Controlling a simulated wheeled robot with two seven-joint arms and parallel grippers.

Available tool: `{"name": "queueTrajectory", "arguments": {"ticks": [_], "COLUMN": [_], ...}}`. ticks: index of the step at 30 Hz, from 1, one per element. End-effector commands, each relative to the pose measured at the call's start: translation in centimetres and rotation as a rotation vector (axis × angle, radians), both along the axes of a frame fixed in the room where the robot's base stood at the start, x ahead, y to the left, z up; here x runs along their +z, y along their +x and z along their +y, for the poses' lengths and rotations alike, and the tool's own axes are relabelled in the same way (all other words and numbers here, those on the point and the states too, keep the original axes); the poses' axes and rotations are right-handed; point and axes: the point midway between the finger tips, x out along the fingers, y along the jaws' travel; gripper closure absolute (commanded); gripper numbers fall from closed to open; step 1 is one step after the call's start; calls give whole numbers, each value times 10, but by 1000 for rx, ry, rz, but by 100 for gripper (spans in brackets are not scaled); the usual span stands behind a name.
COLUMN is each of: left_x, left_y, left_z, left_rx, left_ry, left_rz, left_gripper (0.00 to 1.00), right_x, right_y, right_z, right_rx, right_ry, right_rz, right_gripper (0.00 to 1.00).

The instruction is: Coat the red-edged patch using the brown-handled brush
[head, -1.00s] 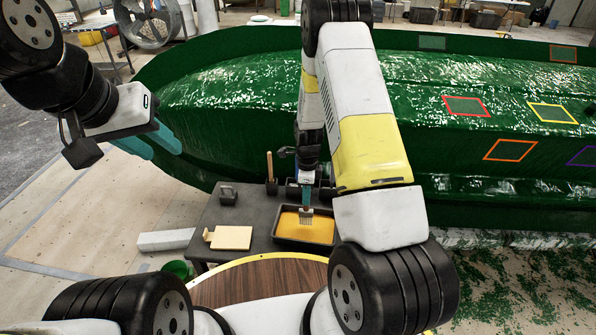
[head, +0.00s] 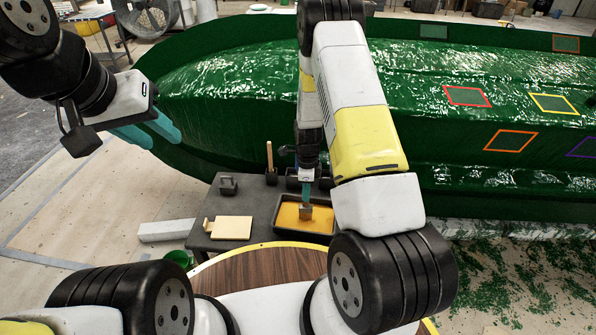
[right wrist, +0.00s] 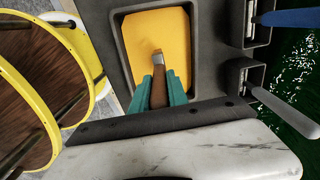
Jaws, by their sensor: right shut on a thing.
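The red-edged patch (head: 467,97) lies on the glossy green hull (head: 390,128), right of centre in the head view; its inside looks dull green. My right gripper (head: 306,190) is shut on the brown-handled brush (head: 305,212). The brush also shows between the teal fingers in the right wrist view (right wrist: 158,92). It points down over the black tray of yellow-orange liquid (head: 286,236); its bristle end seems to be at the liquid, but the exact depth cannot be told. My left gripper (head: 148,136) is open and empty, left of the hull.
Orange-edged (head: 510,141), yellow-edged (head: 555,104) and purple-edged (head: 582,148) patches lie near the red one. A wooden-handled tool (head: 270,158) stands in a holder behind the tray. Blue (right wrist: 290,18) and grey (right wrist: 285,112) handles stick out beside the tray. A pale board (head: 232,228) lies left.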

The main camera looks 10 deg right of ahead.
Motion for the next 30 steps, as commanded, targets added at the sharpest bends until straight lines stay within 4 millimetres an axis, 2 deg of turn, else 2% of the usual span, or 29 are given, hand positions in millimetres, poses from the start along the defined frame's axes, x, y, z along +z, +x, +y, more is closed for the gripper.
{"name": "queueTrajectory", "arguments": {"ticks": [11,30], "left_x": [0,0], "left_y": [0,0], "left_z": [0,0], "left_rx": [0,0], "left_ry": [0,0], "left_rz": [0,0], "left_gripper": [64,64], "right_x": [2,61], "right_y": [0,0], "right_z": [0,0], "right_rx": [0,0], "right_ry": [0,0], "right_rz": [-1,-1], "right_gripper": [100,100]}}
